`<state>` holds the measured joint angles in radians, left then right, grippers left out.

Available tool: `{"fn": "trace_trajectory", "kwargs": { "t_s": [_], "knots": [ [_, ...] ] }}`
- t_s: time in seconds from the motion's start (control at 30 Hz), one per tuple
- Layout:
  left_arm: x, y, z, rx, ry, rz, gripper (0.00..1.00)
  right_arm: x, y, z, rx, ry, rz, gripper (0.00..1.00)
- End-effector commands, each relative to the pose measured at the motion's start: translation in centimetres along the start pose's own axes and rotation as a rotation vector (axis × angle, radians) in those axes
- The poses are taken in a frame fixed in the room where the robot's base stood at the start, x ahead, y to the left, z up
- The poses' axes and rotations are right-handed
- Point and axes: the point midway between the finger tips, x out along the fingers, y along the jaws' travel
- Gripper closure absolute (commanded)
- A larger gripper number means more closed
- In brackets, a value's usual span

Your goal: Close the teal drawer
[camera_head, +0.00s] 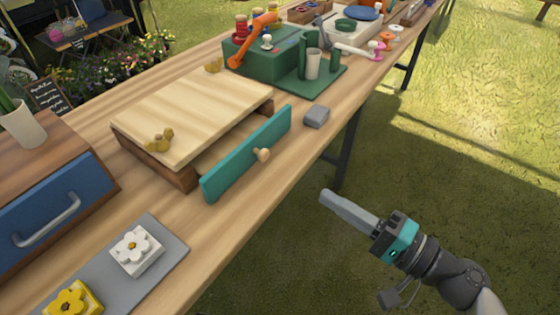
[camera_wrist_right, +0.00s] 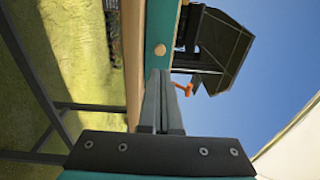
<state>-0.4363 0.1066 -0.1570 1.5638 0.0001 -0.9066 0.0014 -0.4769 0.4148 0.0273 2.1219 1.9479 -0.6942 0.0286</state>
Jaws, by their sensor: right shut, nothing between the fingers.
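The teal drawer (camera_head: 248,155) is pulled out of a wooden box with a pale top (camera_head: 195,112). Its teal front stands apart from the box, with a round wooden knob (camera_head: 263,154) in the middle. In the right wrist view the teal front (camera_wrist_right: 162,35) and knob (camera_wrist_right: 159,50) are beyond the fingertips. My right gripper (camera_head: 325,196) is shut and empty, off the table's front edge, to the right of and below the drawer front in the head view. It also shows in the right wrist view (camera_wrist_right: 158,75). It does not touch the drawer. My left gripper is not in view.
A small grey block (camera_head: 316,117) lies near the table edge, right of the drawer. A blue-fronted drawer cabinet (camera_head: 55,205) stands at left. A grey mat (camera_head: 172,262) holds white and yellow flower blocks. A green box (camera_head: 265,66) stands behind.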

Motion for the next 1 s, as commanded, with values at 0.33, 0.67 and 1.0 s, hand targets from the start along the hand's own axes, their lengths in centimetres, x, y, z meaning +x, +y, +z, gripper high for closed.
{"fn": "trace_trajectory", "kwargs": {
  "t_s": [0.33,0.67,1.0],
  "knots": [
    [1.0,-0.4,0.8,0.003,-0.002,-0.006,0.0,6.1,-0.2,-0.1,0.0,0.001,-0.003,1.0],
    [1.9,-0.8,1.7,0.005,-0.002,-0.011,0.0,10.8,-0.1,-0.1,0.002,0.002,-0.001,1.0],
    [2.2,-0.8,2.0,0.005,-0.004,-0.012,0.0,12.1,0.1,-0.1,0.001,0.002,0.001,1.0]
  ]
}}
